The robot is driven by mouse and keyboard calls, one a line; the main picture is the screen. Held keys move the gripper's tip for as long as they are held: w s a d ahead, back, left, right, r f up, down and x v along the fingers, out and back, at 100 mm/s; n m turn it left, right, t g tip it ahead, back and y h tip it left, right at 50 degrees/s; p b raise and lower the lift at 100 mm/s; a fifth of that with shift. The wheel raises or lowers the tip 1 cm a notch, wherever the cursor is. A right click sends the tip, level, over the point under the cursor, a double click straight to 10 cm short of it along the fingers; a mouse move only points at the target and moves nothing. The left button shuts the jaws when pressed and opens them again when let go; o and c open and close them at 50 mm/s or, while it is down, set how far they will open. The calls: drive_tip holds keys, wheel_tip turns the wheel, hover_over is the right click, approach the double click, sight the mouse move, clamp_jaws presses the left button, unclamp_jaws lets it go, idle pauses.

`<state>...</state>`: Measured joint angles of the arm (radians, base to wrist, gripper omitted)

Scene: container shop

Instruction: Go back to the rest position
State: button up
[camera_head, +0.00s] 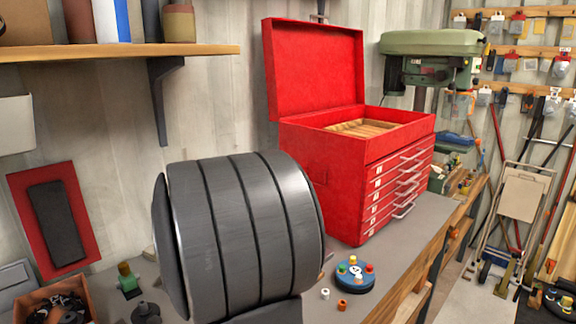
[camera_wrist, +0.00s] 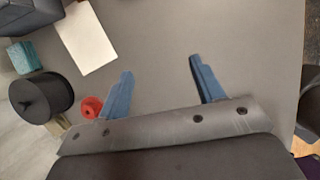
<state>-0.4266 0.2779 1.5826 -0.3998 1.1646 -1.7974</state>
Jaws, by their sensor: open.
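My gripper (camera_wrist: 162,82) shows in the wrist view with its two blue fingers spread wide apart. Nothing is between the fingers; only plain grey surface (camera_wrist: 160,35) shows there. I cannot make out the gripper in the head view. There, a large dark grey ribbed cylinder, which seems to be part of my arm, fills the lower middle and hides part of the bench.
A red tool chest (camera_head: 340,165) with its lid open stands on the bench. In front is a blue disc (camera_head: 354,281) with small coloured pieces. A wall shelf (camera_head: 120,52) juts out at upper left. A black round object (camera_wrist: 40,97) and red ring (camera_wrist: 91,106) lie left of the fingers.

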drive_tip(key=s+d+f+m+g+h, duration=0.1)
drive_tip(key=d+f+m+g, duration=0.1)
drive_tip(key=d+m, duration=0.7)
drive_tip(key=shift+s+d+f+g, duration=0.2)
drive_tip(key=shift+d+g, duration=0.4)
drive_tip(key=shift+d, duration=2.75)
